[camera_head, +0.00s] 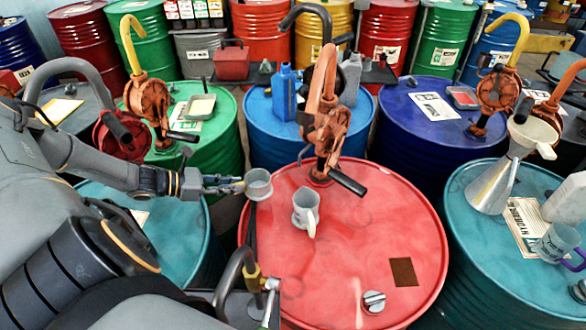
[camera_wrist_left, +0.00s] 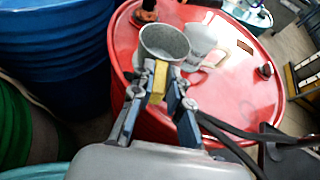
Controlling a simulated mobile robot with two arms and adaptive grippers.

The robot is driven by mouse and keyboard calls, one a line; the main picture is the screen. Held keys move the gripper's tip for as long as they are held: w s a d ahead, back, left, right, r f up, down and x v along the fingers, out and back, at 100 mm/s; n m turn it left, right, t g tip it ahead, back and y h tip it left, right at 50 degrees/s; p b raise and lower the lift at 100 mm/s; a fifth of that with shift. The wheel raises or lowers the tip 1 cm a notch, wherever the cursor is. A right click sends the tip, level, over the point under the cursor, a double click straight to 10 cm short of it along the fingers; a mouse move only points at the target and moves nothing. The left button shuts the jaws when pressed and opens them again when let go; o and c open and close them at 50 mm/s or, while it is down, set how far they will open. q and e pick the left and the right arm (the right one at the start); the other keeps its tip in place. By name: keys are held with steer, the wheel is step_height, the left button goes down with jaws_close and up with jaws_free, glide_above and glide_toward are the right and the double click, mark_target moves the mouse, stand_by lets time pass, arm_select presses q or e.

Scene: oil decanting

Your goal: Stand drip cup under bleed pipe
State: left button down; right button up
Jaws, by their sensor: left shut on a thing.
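A small grey cup (camera_head: 258,184), which I take to be the drip cup, is held upright in my left gripper (camera_head: 238,186), over the left edge of the red drum (camera_head: 345,235). In the left wrist view the cup (camera_wrist_left: 165,42) is just beyond the fingertips (camera_wrist_left: 159,80), its open mouth visible. A yellow piece shows between the fingers. A dark hooked pipe with a brass fitting (camera_head: 253,279) stands near the front of the red drum. I cannot tell whether it is the bleed pipe.
A grey jug (camera_head: 306,210) stands on the red drum, right of the cup. An orange hand pump (camera_head: 327,125) with a dark handle rises behind it. A cap (camera_head: 374,301) lies near the drum's front. A funnel (camera_head: 505,170) stands on the teal drum at right.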

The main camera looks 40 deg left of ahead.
mark_target(269, 187)
arm_select(q)
steer(key=x, duration=0.3)
steer(key=b+x, duration=0.1)
steer(key=x, duration=0.2)
steer(key=b+x, duration=0.1)
steer(key=x, duration=0.3)
steer(key=shift+s+f, duration=0.1)
steer(key=shift+f, duration=0.15)
steer(key=shift+w+d+f, duration=0.25)
steer(key=shift+w+f, duration=0.05)
steer(key=shift+w, duration=0.15)
steer(key=shift+w+d+f+b, duration=0.5)
steer(key=shift+w+f+b, duration=0.15)
steer(key=shift+w+f, duration=0.15)
steer(key=shift+w+d+f, duration=0.1)
steer(key=shift+w+f, duration=0.2)
steer(key=shift+w, duration=0.05)
steer(key=shift+s, duration=0.15)
steer(key=c, duration=1.3)
jaws_free()
